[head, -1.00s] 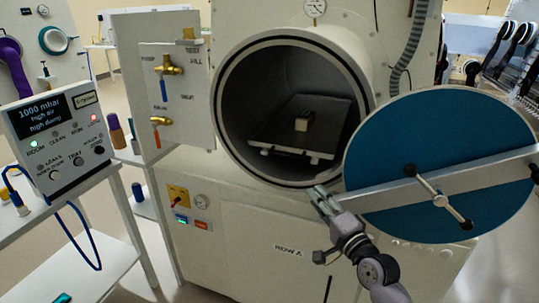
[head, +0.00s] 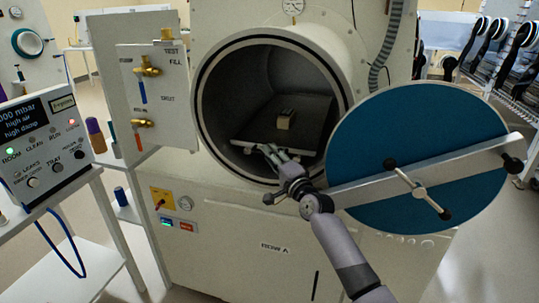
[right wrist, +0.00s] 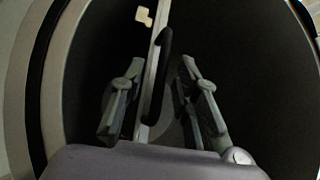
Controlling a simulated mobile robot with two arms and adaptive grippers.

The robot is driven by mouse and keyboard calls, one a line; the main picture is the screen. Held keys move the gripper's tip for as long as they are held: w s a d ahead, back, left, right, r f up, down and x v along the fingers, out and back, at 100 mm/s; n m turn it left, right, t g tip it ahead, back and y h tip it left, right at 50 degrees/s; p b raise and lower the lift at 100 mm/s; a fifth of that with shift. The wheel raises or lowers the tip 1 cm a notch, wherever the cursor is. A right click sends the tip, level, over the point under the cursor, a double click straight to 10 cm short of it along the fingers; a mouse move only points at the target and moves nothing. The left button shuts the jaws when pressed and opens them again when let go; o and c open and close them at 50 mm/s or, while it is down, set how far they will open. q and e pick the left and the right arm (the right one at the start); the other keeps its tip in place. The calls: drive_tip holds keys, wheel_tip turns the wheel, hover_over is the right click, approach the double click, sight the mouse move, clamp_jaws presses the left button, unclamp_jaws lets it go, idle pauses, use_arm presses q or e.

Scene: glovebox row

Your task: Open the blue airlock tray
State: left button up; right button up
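The round airlock (head: 203,100) is open. Its blue door (head: 375,130) with a metal bar is swung out to the right. Inside lies a dark tray (head: 312,112) with a pale front rail and a small tan block (head: 286,119) on it. My right gripper (head: 272,150) is at the tray's front edge, in the airlock mouth. In the right wrist view the right gripper (right wrist: 161,66) has its fingers apart, with the pale rail (right wrist: 152,85) and a black handle (right wrist: 160,72) showing between them. Contact cannot be told. My left gripper is not in view.
A valve panel (head: 128,85) stands left of the airlock mouth. A control box (head: 40,145) with a screen sits on a white cart at the left. The open door stands close to the right of my right forearm.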

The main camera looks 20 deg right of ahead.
drive_tip(key=shift+w+r, duration=0.1)
drive_tip(key=shift+w, duration=0.6)
drive_tip(key=shift+a, duration=0.1)
clamp_jaws()
idle(0.4)
